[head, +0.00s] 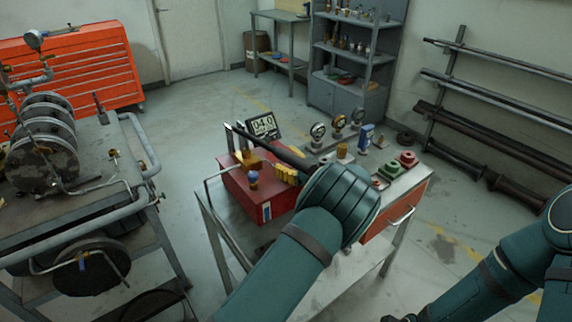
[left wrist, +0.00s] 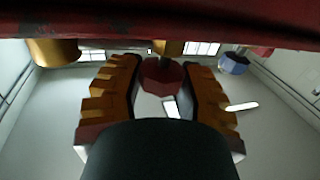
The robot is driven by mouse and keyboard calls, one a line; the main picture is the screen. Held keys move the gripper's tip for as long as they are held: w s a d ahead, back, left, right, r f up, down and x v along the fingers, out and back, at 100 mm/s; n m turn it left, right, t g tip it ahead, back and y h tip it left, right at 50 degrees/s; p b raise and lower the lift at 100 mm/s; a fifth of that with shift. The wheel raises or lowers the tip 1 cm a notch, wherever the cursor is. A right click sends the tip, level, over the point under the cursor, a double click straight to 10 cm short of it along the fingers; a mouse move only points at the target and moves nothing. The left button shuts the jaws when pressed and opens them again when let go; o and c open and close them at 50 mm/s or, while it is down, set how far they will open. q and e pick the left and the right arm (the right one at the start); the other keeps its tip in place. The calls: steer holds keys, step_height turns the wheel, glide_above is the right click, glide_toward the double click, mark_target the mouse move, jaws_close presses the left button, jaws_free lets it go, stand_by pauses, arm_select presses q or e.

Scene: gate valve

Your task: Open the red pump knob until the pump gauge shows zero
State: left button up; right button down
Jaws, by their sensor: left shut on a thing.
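The pump is a red box (head: 236,188) on the workbench, with a digital gauge (head: 263,126) behind it that seems to read about 040. My left gripper (head: 286,173), with yellow fingers, is at the right side of the pump in the head view. In the left wrist view, the red knob (left wrist: 163,76) is between the two fingers of my left gripper (left wrist: 162,88), which is shut on it. The knob is hidden in the head view. My right arm shows at the lower right, its gripper out of view.
A blue knob (head: 253,177) is on the pump near my left gripper. Several dial gauges (head: 317,131), a green block (head: 389,171) and a red block (head: 408,158) stand on the workbench. A pipe-framed cart (head: 95,168) is at left. The floor between is clear.

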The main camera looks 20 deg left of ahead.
arm_select(q)
steer(key=shift+a+n+g+y+b, duration=0.1)
steer(key=shift+n+g+y+b, duration=0.5)
steer(key=shift+n+g, duration=1.3)
steer(key=shift+r+g, duration=0.1)
steer(key=shift+g, duration=0.6)
steer(key=o, duration=1.2)
steer(key=shift+m, duration=0.3)
steer(key=d, duration=0.8)
steer(key=s+d, duration=0.1)
steer(key=d, duration=0.3)
